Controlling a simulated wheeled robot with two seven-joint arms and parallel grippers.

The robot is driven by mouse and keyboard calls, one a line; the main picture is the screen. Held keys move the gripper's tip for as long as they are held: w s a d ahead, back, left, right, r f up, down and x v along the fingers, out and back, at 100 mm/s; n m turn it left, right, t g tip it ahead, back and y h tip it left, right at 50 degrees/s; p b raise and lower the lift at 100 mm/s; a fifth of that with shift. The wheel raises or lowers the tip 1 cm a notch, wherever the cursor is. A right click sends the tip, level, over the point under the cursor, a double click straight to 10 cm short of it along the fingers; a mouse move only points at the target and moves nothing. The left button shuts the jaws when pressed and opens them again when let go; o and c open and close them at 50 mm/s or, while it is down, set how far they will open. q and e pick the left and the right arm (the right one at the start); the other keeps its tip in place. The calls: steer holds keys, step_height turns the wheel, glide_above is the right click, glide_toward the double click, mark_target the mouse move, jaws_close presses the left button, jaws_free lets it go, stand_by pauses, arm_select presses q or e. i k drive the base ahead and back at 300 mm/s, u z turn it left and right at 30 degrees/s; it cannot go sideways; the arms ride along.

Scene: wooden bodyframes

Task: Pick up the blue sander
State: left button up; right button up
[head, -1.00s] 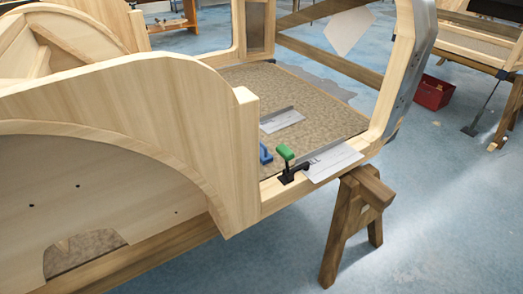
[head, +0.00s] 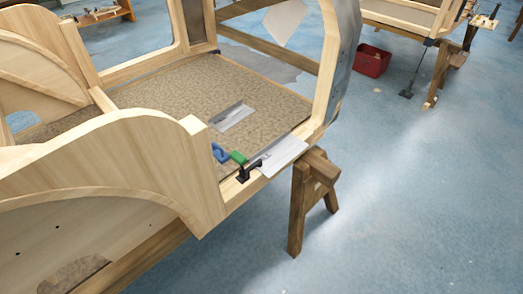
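A small blue object (head: 220,153), which looks like the blue sander, sits at the edge of the brown floor panel (head: 165,105) inside the wooden bodyframe. It is just right of the pale wooden side panel (head: 140,155), whose upright end may hide part of it. A tool with a green handle and black base (head: 242,172) is close in front of it on the frame's sill. Neither of my grippers is in view.
A pale flat sheet (head: 284,158) lies on the sill, overhanging it. A metal-edged plate (head: 232,117) lies on the floor panel. A wooden trestle (head: 303,205) supports the frame. A red crate (head: 373,60) stands further back.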

mark_target(221, 156)
steer(key=z, duration=1)
steer(key=i, duration=0.9)
steer(key=u, duration=2.55)
